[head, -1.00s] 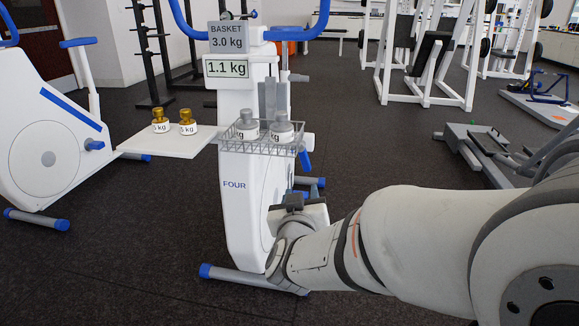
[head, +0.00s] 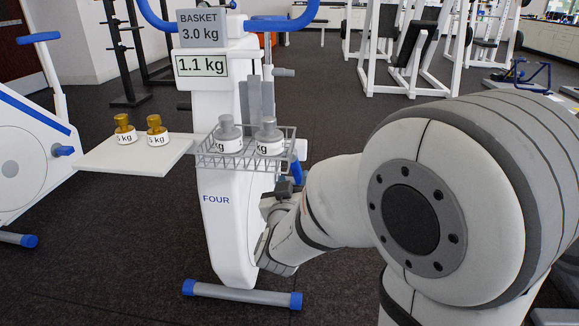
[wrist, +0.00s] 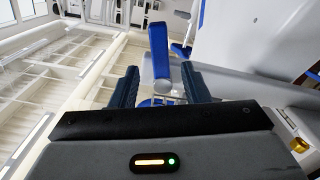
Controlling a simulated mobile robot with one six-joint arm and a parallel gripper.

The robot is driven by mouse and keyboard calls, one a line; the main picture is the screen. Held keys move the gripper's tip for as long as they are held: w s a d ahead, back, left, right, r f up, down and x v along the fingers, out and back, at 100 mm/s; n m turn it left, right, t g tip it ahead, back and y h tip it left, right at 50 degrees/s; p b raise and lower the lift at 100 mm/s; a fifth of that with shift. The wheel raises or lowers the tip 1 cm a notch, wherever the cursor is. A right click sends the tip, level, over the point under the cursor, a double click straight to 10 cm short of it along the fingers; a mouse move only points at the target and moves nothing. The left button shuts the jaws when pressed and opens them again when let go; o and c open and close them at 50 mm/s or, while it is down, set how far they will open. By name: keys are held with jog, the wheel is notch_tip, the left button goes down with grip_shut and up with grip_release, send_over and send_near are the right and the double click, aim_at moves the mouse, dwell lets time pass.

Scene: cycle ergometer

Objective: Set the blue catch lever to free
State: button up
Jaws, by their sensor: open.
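The blue catch lever (head: 297,172) shows below the right side of the basket in the head view, partly behind my gripper (head: 284,188). In the wrist view the blue lever (wrist: 159,52) stands roughly upright, beyond and between the two dark fingers of my gripper (wrist: 160,86). My gripper is open with a clear gap on both sides of the lever. I cannot tell whether either finger touches it. Its lower end is near a blue round part between the fingers.
The wire basket (head: 205,160) holds two grey weights. A white shelf (head: 105,158) at its left carries two brass weights. Signs above read BASKET 3.0 kg (head: 201,29) and 1.1 kg (head: 202,66). The ergometer's foot bar (head: 240,293) lies below.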

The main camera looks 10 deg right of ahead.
aim_at(295, 171)
jog(key=shift+b+x, duration=0.45)
jog(key=shift+x, duration=1.5)
jog(key=shift+f, duration=0.1)
jog(key=shift+c, duration=0.4)
grip_shut()
